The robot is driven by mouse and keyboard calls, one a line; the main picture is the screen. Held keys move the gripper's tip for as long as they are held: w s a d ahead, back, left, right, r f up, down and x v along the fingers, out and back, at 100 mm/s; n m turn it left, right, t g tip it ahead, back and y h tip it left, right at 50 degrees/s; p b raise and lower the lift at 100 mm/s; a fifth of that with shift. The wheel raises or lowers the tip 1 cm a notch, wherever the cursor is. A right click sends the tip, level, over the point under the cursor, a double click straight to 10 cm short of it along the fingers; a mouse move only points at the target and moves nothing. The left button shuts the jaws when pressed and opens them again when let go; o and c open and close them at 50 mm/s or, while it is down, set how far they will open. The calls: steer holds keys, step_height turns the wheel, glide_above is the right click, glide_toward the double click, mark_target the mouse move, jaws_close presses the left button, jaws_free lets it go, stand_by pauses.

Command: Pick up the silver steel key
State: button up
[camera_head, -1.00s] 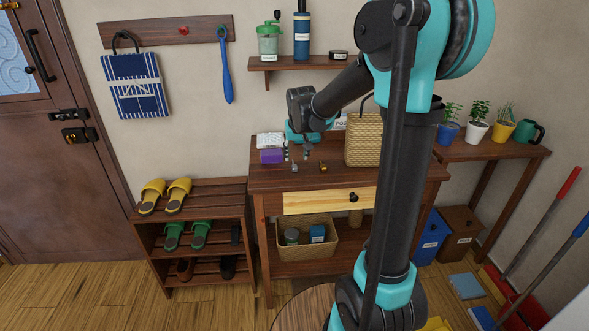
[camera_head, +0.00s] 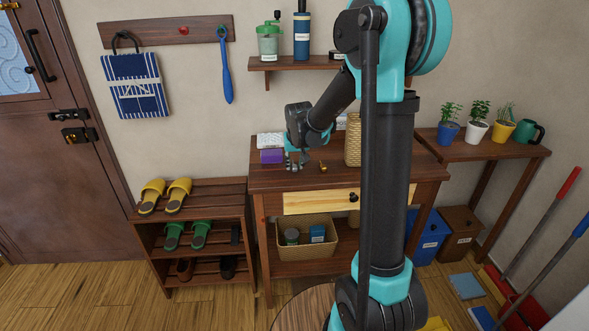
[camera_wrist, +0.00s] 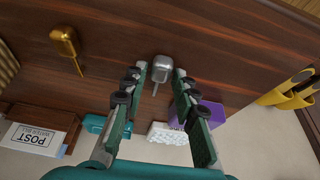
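The silver steel key (camera_wrist: 162,65) lies on the dark wooden table (camera_wrist: 200,30), with its rounded head and thin shaft showing in the wrist view. My gripper (camera_wrist: 160,75) is open, with one finger on each side of the key. I cannot tell whether the fingers touch the key. In the head view my gripper (camera_head: 297,165) is low over the table top, and the key is too small to make out there. A brass-coloured key (camera_wrist: 64,42) lies apart to the left in the wrist view; it also shows in the head view (camera_head: 323,168).
A purple box (camera_head: 271,156) and a white item (camera_head: 270,140) stand at the table's back left. A woven basket (camera_head: 353,145) is partly hidden by my arm. A box marked POST (camera_wrist: 30,136) shows in the wrist view. The table's front edge is clear.

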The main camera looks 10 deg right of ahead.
jaws_close()
